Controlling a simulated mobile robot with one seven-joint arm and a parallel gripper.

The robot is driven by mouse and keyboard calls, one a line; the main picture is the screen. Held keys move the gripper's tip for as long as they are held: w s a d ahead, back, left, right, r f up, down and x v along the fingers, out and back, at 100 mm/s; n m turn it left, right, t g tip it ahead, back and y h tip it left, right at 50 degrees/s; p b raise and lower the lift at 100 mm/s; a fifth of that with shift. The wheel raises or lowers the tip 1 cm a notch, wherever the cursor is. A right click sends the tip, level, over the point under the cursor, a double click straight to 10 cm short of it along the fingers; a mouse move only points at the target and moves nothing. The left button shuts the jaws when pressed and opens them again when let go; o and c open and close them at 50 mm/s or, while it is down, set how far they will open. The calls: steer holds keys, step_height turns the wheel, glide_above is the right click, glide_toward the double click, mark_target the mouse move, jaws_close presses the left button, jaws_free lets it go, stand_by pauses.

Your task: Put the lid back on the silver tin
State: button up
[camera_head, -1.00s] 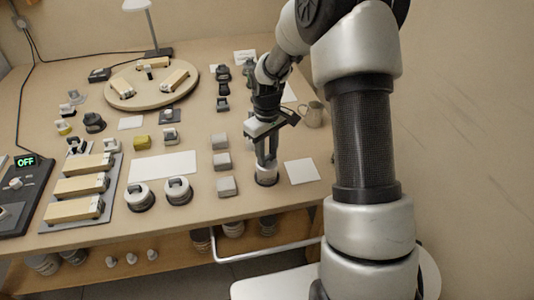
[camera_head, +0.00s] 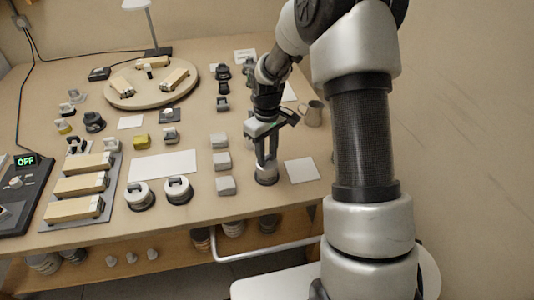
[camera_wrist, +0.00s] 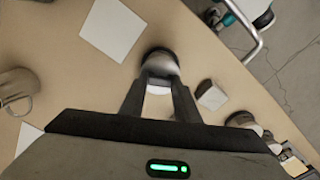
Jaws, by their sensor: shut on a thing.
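My gripper (camera_head: 266,158) points down near the front right of the bench, its fingers close together on the top of a small round silver piece. I take this piece to be the lid (camera_wrist: 158,64), gripped at its top. The silver tin (camera_head: 267,177) appears directly below the fingertips, on the bench. The fingers hide the grip, and I cannot tell where lid and tin meet or whether the lid is fully seated. In the wrist view my gripper (camera_wrist: 160,82) also reaches this round piece.
White cards lie right of the tin (camera_head: 302,171) and at left (camera_head: 162,166). Several grey blocks (camera_head: 226,186) stand in a column just left. Two round lidded containers (camera_head: 178,190) stand farther left. A jug (camera_head: 312,114) is behind right. The bench front edge is close.

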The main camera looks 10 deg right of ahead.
stand_by(0.4)
steer(key=o, duration=1.6)
steer(key=shift+c, duration=0.2)
steer(key=shift+r+p, duration=2.65)
steer(key=shift+r, duration=0.85)
jaws_close()
